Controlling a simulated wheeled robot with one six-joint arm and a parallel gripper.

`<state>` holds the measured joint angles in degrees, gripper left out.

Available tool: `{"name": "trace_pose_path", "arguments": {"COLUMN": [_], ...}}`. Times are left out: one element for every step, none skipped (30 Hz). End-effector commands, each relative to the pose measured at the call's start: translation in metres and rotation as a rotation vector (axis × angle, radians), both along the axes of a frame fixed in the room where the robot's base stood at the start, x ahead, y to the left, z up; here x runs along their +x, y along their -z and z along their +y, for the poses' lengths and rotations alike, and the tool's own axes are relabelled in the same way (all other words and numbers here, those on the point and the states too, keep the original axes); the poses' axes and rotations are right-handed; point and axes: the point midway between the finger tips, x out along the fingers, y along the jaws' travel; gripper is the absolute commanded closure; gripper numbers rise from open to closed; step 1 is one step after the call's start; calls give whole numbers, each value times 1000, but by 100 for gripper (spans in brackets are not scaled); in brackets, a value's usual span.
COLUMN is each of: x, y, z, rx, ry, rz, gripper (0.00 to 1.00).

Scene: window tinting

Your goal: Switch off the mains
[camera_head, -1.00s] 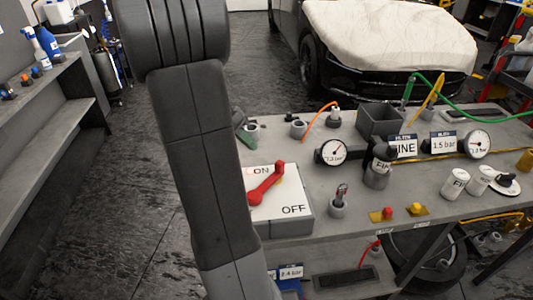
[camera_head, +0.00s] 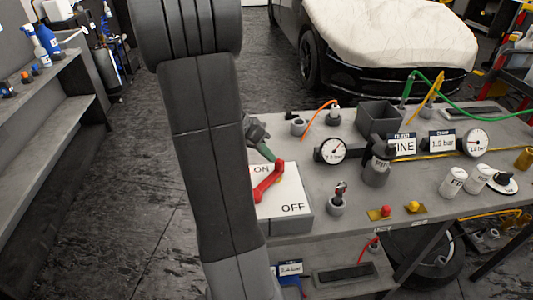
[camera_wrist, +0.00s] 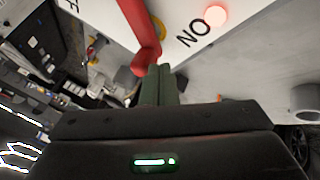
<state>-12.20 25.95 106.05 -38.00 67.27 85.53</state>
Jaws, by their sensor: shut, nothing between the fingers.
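The mains switch is a white panel (camera_head: 290,192) on a grey box at the bench's left end, with ON at its upper left and OFF at its lower right. Its red lever (camera_head: 268,181) lies slantwise beside the ON label. In the wrist view the lever (camera_wrist: 139,28) comes down to the fingertips, and a lamp (camera_wrist: 215,15) glows red by ON. My gripper (camera_head: 267,152) is shut and empty, its green fingers pointing at the lever's upper end. In the wrist view the fingertips (camera_wrist: 158,70) are at the lever's end; whether they touch I cannot tell.
The bench (camera_head: 345,222) also carries a pressure gauge (camera_head: 331,150), a grey bin (camera_head: 378,118), a dark-topped canister (camera_head: 377,166) and a key-like item in a round holder (camera_head: 337,200). A covered car (camera_head: 385,40) stands behind. Floor is clear at left.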

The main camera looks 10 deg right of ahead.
Motion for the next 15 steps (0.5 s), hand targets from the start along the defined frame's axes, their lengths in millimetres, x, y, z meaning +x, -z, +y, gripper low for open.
{"name": "trace_pose_path", "arguments": {"x": [0, -1, -1, -2, -2, -3, -4, -5, -7, -8, -10, -12, -14, -16, -19], "y": [1, 1, 1, 2, 2, 2, 2, 2, 3, 3, 3, 3, 3, 3, 3], "z": [-1, -2, -3, -4, -5, -7, -9, -11, -14, -16, -18, -21, -24, -26, -29], "rx": [0, 0, 1, 1, 1, 1, 1, 1, 1, 1, 0, 1, 1, 1, 1], "ry": [10, 17, 29, 41, 54, 75, 92, 111, 139, 161, 185, 220, 246, 272, 311], "rz": [0, -1, -1, -1, -1, -2, -2, -2, -1, -1, -2, -3, -1, -2, -1], "gripper": [100, 100, 100, 100, 100, 100, 100, 100, 100, 100, 100, 100, 100, 100, 100]}}
